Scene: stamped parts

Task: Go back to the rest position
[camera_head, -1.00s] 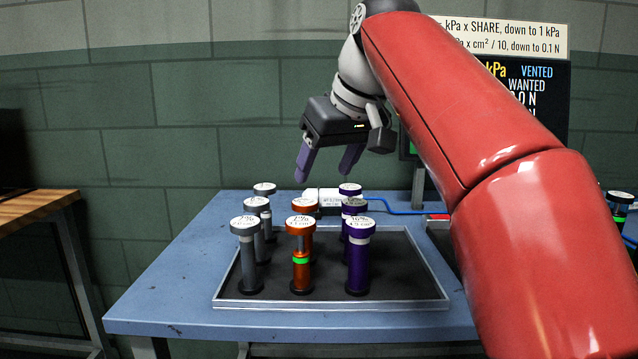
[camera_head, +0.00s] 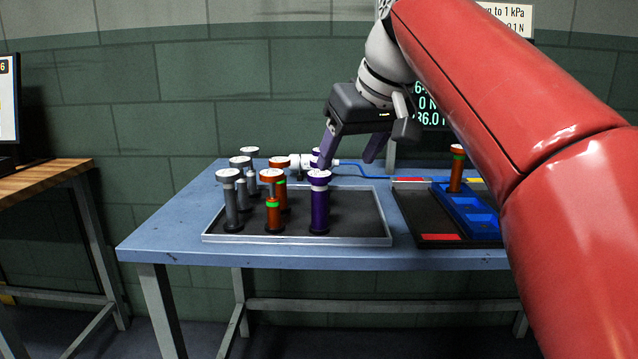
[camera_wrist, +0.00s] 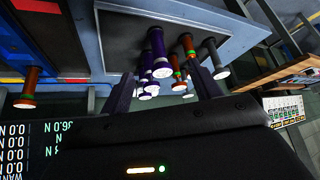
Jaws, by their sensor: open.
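My gripper (camera_head: 350,160) is open and empty. It hangs above the back of the blue table (camera_head: 160,235), over the rear right of a grey tray (camera_head: 300,240). In the tray stand several upright stamped parts: grey ones (camera_head: 231,205), orange ones (camera_head: 273,210) and purple ones (camera_head: 319,205), with white-labelled tops. One purple part is partly hidden behind a finger. In the wrist view the purple parts (camera_wrist: 158,55) and orange parts (camera_wrist: 189,48) show between and beyond the two spread fingers, touching neither as far as I can tell.
Right of the tray, a blue rack (camera_head: 465,212) holds one orange part (camera_head: 457,170) upright. A dark screen (camera_head: 425,105) stands behind, partly hidden by my red arm. A blue cable (camera_head: 365,170) runs along the back. A wooden bench (camera_head: 40,180) stands at the left.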

